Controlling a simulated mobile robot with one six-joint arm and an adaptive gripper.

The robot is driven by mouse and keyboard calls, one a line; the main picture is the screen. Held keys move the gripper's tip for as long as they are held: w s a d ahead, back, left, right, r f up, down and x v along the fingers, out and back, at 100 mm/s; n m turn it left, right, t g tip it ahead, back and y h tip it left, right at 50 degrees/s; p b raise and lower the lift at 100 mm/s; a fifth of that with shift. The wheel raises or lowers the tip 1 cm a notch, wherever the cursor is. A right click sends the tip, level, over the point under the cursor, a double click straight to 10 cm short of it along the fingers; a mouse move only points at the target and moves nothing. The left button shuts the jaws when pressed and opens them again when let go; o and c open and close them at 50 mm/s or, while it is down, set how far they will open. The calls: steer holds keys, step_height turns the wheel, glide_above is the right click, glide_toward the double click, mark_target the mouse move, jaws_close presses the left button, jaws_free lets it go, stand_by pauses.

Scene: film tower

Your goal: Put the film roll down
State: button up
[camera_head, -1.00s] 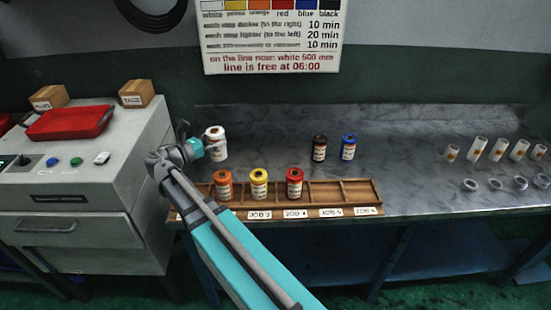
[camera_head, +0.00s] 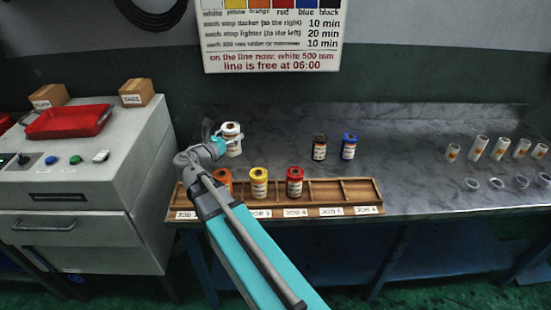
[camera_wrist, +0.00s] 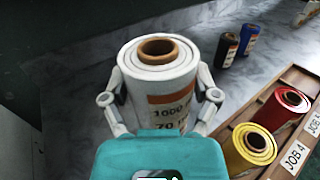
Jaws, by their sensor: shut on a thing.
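A white film roll (camera_head: 233,145) with a brown core and an orange label band stands upright between my fingers, behind the rack's left part. It fills the middle of the wrist view (camera_wrist: 155,75). My gripper (camera_wrist: 162,98) is shut on its sides, one finger on each side. In the head view my gripper (camera_head: 219,143) partly covers the roll. I cannot tell whether its base touches the marble counter (camera_head: 270,130) or hangs just above it.
The wooden rack (camera_head: 347,209) holds orange (camera_head: 224,177), yellow (camera_head: 259,184) and red (camera_head: 295,183) rolls; its right compartments are empty. Small white tubes (camera_head: 477,148) stand far right. Counter between white and brown rolls is clear.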

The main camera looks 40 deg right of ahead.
stand_by(0.3)
steer(key=w+d+f+b, duration=0.2)
steer(key=w+f+b, duration=0.7)
steer(key=w, duration=0.4)
steer(key=shift+w+f, duration=0.1)
stand_by(0.4)
steer(key=shift+w+d+f+b, duration=0.1)
steer(key=shift+w+f+b, duration=0.1)
steer(key=shift+f+b, duration=0.8)
steer(key=shift+w+f+b, duration=0.15)
steer(key=shift+f+b, duration=0.8)
steer(key=shift+b, duration=0.05)
steer(key=shift+f, duration=0.1)
